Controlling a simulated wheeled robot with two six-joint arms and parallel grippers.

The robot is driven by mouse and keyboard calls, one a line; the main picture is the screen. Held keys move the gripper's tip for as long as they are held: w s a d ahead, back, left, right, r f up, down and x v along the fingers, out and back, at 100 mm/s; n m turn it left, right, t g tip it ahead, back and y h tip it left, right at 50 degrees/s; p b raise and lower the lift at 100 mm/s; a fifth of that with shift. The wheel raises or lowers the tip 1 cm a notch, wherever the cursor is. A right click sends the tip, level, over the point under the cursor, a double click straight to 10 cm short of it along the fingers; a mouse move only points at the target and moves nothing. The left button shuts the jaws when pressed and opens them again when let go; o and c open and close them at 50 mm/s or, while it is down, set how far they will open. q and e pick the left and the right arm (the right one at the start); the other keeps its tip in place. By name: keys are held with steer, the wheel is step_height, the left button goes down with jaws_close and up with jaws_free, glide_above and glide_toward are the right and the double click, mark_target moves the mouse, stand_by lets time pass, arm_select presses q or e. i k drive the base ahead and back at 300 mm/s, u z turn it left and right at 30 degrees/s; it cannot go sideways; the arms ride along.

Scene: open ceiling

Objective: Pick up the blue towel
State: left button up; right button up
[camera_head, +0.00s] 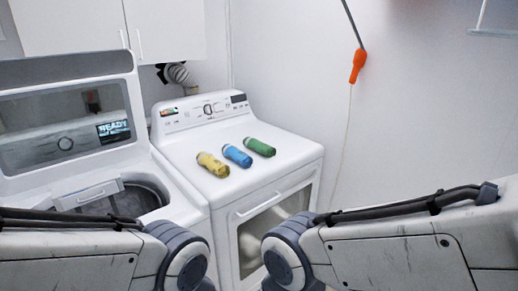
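The blue towel (237,156) appears as a small rolled blue shape. It lies on the flat white top of the right-hand machine. It sits between a yellow roll (212,164) and a green roll (259,147), with small gaps between them. My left arm comes in from the left and my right arm from the right, both in the foreground, below the machine top. Both arms bend down out of the picture, so neither gripper shows. Nothing in view touches the blue towel.
The closed front-door machine (280,185) stands against the wall, its control panel (205,110) behind the rolls. Left of it is a top-loading washer (180,205) with its lid (70,112) raised. An orange handle (357,66) hangs at right. The machine top around the rolls is clear.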

mark_target(244, 160)
steer(key=z, duration=0.85)
steer(key=k, duration=1.1)
steer(key=z, duration=0.55)
steer(key=i, duration=1.9)
steer(key=u, duration=1.35)
steer(key=i, duration=1.1)
steer(key=u, duration=0.75)
